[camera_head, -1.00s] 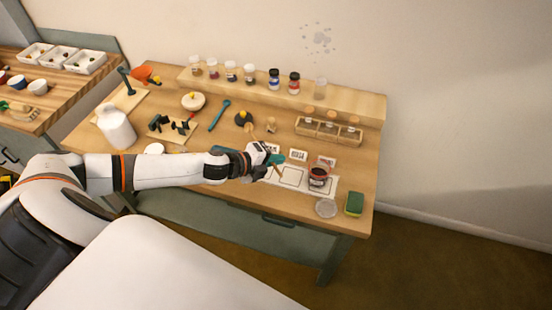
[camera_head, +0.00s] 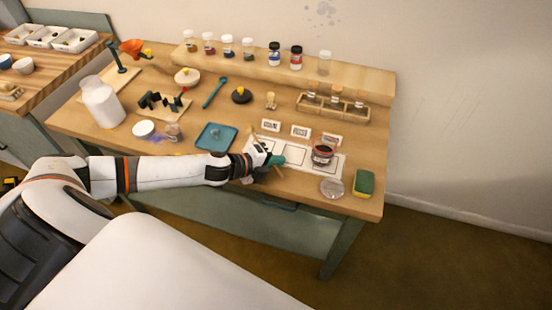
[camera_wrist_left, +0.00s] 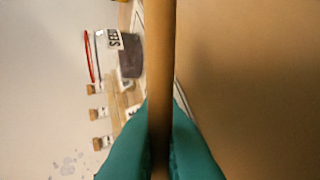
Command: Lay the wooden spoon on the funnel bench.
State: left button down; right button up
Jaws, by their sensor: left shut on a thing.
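My left gripper (camera_head: 272,162) is over the front part of the pigment table, left of the dark red jar. In the left wrist view its teal fingers (camera_wrist_left: 160,150) are shut on a brown wooden handle (camera_wrist_left: 160,60), which I take to be the wooden spoon. The spoon's bowl cannot be made out. An orange funnel (camera_head: 132,47) shows at the far left of the table, beside a dark post (camera_head: 115,57). I cannot tell for sure which surface is the funnel bench. My right gripper is not in view.
A dark red jar (camera_head: 322,155), clear lid (camera_head: 332,188) and sponge (camera_head: 364,183) are to the right. A teal tray (camera_head: 216,137) and white bottle (camera_head: 102,102) are to the left. Several jars stand on the back shelf (camera_head: 350,76). Another wooden table (camera_head: 45,75) is at left.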

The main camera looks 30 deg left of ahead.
pick_arm(q)
jog(key=shift+f, duration=0.1)
jog(key=c, duration=1.5)
grip_release()
jog(key=shift+s, duration=0.1)
